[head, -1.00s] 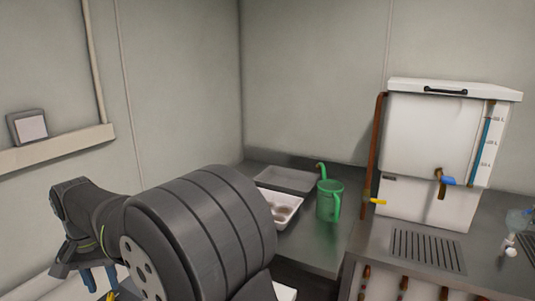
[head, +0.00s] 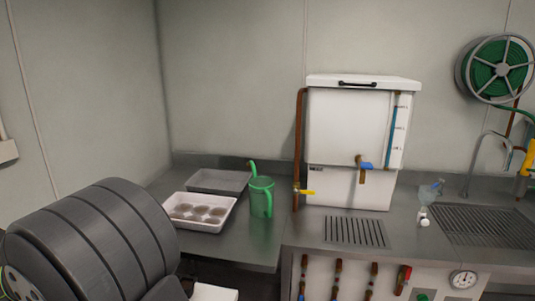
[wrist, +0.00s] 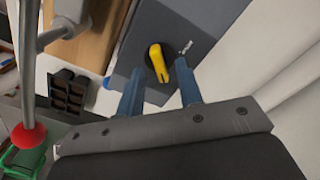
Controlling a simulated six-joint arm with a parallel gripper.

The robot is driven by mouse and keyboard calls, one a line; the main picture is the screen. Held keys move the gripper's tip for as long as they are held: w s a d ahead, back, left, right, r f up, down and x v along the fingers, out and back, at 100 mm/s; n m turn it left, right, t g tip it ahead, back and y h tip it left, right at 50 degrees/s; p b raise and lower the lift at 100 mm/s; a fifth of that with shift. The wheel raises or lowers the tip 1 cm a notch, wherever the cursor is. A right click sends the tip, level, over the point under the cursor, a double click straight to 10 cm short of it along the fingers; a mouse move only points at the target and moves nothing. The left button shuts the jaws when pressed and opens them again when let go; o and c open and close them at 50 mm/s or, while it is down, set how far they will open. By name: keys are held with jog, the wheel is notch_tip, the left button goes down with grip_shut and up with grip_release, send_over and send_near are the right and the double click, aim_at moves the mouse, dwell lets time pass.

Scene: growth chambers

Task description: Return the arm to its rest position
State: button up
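My gripper (wrist: 158,88) shows in the wrist view, its two blue fingers spread apart with nothing seen held between them. Beyond the fingertips is a grey surface with a yellow handle (wrist: 158,62) on it; the handle looks farther off than the fingers, though I cannot tell the exact distance. In the head view only the thick dark rings of my arm (head: 95,240) show at the lower left. The gripper itself is out of that view.
A white tray (head: 176,223) with several round brown-filled pots, a grey tray (head: 218,190) and a green watering can (head: 261,207) stand on the steel counter. A white tank (head: 345,130) stands right of them. A green hose reel (head: 495,68) hangs on the wall.

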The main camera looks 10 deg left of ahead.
notch_tip(320, 180, up, 16)
notch_tip(320, 180, down, 18)
jog(key=shift+r, duration=0.2)
jog(key=shift+r+n, duration=0.15)
jog(key=shift+n, duration=0.65)
notch_tip(320, 180, up, 18)
jog(key=f+n, duration=0.1)
jog(key=f, duration=0.3)
jog(key=f+n, duration=0.2)
jog(key=f, duration=0.2)
jog(key=f+n, duration=0.2)
jog(key=f, duration=0.2)
jog(key=shift+a, duration=0.2)
jog(key=f+n, duration=0.1)
jog(key=f, duration=0.2)
jog(key=d+f+n, duration=0.1)
jog(key=f, duration=0.2)
jog(key=shift+d+f+n, duration=0.2)
jog(key=shift+f+n, duration=0.05)
jog(key=shift+n, duration=0.05)
jog(key=shift+a+f, duration=0.1)
jog(key=shift+a, duration=0.1)
jog(key=shift+r, duration=0.3)
